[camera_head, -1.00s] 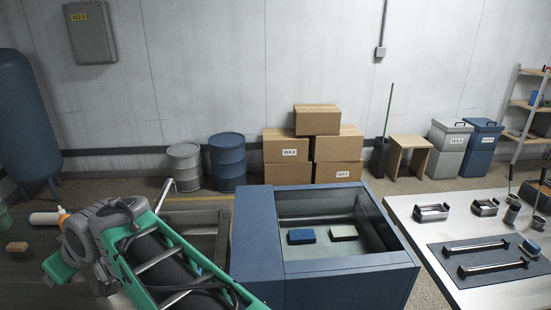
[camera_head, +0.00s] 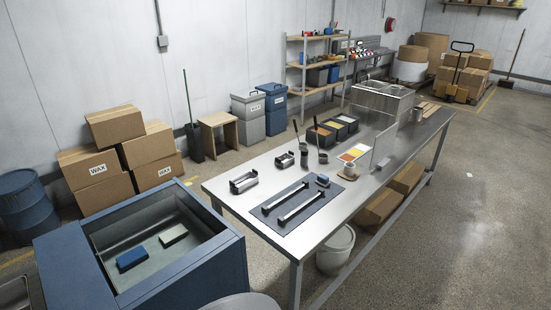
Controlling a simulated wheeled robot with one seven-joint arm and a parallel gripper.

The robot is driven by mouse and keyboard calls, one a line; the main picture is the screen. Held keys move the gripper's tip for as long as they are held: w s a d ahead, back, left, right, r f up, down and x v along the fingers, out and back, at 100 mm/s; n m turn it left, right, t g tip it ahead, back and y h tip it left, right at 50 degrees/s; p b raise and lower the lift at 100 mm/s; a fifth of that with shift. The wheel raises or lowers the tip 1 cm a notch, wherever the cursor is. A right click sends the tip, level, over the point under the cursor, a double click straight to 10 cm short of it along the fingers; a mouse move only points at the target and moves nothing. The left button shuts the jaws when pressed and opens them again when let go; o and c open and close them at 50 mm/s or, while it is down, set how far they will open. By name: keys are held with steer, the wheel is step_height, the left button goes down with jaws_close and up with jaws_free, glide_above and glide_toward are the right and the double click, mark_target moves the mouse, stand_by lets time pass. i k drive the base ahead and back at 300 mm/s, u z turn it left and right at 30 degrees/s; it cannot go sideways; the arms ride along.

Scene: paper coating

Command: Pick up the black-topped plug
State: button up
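I cannot make out a black-topped plug for sure. The steel table (camera_head: 395,165) carries several small items. A small brownish round piece (camera_head: 349,171) stands near its middle, beside a clear upright panel (camera_head: 384,149); its top is too small to tell. My gripper is not in view.
A blue open tank (camera_head: 225,262) with a blue block (camera_head: 132,258) and a pale block (camera_head: 173,235) inside stands at lower left.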

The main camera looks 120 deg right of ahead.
mark_target(304, 152)
steer(key=u, duration=0.5)
steer(key=i, duration=0.9)
steer(key=z, duration=5.1)
steer(key=i, duration=0.5)
steer(key=u, duration=0.1)
